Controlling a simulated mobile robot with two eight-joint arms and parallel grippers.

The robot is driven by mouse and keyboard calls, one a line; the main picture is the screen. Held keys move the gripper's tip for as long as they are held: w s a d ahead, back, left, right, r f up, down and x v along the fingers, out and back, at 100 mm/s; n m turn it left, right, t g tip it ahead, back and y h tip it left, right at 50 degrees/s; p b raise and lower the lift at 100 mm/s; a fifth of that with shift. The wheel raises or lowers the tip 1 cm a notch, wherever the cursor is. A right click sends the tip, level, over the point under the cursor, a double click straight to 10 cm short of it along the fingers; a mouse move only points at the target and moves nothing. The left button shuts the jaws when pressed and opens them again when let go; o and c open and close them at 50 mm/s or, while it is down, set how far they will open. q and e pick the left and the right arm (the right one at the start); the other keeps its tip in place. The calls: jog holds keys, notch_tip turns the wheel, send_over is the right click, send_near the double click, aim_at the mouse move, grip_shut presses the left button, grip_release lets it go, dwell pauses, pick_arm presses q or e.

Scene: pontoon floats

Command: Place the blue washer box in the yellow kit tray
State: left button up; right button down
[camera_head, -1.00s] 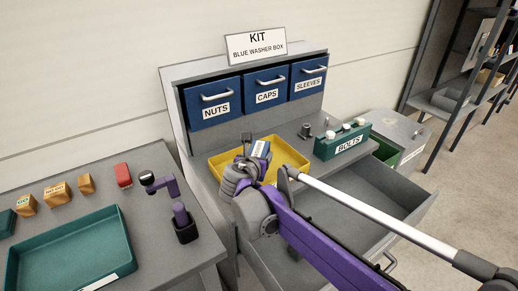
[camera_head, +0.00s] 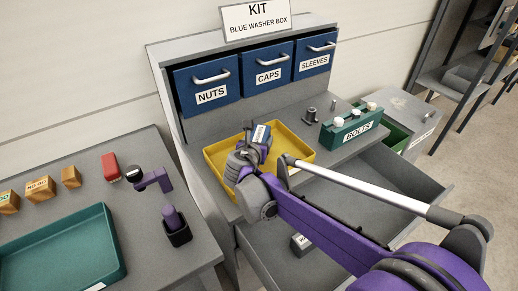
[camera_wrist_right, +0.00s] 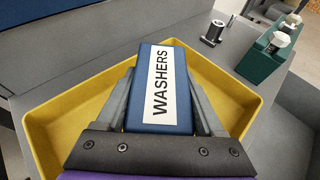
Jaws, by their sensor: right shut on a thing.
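The blue washer box (camera_wrist_right: 146,88), with a white WASHERS label, is between the two fingers of my right gripper (camera_wrist_right: 163,95) in the right wrist view. The gripper is shut on it. In the head view the box (camera_head: 260,134) and my right gripper (camera_head: 256,146) are over the yellow kit tray (camera_head: 299,152), within its outline. The tray (camera_wrist_right: 60,128) surrounds the box in the wrist view. I cannot tell whether the box touches the tray floor. My left gripper is not in view.
A green BOLTS bin (camera_head: 352,127) stands right of the tray. Blue NUTS, CAPS and SLEEVES drawers (camera_head: 205,83) are behind. An open grey drawer (camera_head: 405,178) lies below, with a small dark box (camera_head: 301,244) near my arm. A teal tray (camera_head: 65,250) sits on the left bench.

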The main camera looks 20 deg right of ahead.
jog(key=shift+f, duration=2)
jog(key=shift+f+b, duration=0.1)
jog(key=shift+b, duration=0.25)
grip_release()
jog(key=shift+s+a+r, duration=0.2)
jog(key=shift+a+r, duration=0.05)
jog(key=p+v, duration=0.1)
jog(key=v, duration=1)
jog(key=shift+s+r, duration=0.1)
jog(key=shift+s, duration=0.1)
